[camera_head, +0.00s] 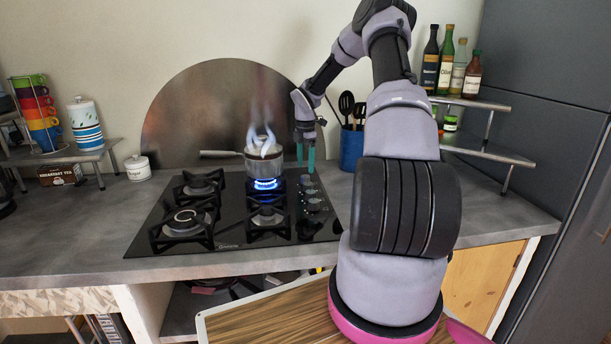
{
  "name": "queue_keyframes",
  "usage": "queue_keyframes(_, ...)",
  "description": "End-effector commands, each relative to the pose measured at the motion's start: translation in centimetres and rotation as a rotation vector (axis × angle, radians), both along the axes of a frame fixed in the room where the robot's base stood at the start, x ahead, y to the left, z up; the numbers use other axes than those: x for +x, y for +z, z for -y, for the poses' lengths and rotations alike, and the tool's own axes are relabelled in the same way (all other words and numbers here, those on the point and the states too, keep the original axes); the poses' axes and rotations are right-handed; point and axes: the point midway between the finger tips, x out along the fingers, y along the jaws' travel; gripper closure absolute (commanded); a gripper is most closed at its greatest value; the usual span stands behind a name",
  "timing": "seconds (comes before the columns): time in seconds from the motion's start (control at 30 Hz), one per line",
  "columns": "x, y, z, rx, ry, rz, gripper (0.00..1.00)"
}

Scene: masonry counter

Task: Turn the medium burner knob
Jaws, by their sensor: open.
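Burner knobs (314,203) stand in a column along the right side of the black glass cooktop (155,243). I cannot tell from this view which one is the medium burner's knob. My gripper (306,158) points down above the far end of the knob column, its two teal fingers open and apart with nothing between them. The fingertips are close to the farthest knobs, and I cannot tell whether they touch one. The back right burner is lit with a blue flame (265,184).
A steaming saucepan (262,165) sits on the lit burner, left of my gripper, its handle pointing left. A blue utensil holder (351,149) stands close on the right. Shelves with bottles (446,62) are at the far right. The counter at left (60,225) is clear.

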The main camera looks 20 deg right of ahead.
Motion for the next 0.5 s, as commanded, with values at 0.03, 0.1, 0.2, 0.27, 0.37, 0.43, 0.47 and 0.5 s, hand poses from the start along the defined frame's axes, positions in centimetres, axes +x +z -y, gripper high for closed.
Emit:
queue_keyframes(0.03,-0.1,-1.1,-0.1,0.002,0.0,-0.003,0.26)
queue_keyframes(0.1,-0.1,-2.2,-0.1,0.002,0.001,-0.002,0.26)
queue_keyframes(0.2,0.0,-3.5,0.0,0.001,-0.001,-0.001,0.26)
queue_keyframes(0.27,0.0,-4.1,0.0,0.0,0.0,-0.001,0.26)
queue_keyframes(0.37,0.0,-4.6,0.0,0.0,-0.001,-0.001,0.26)
queue_keyframes(0.43,0.0,-4.8,0.0,0.0,-0.002,0.0,0.26)
queue_keyframes(0.47,0.0,-4.8,0.0,-0.001,-0.002,0.0,0.26)
queue_keyframes(0.5,0.0,-4.8,0.0,-0.001,-0.002,0.0,0.26)
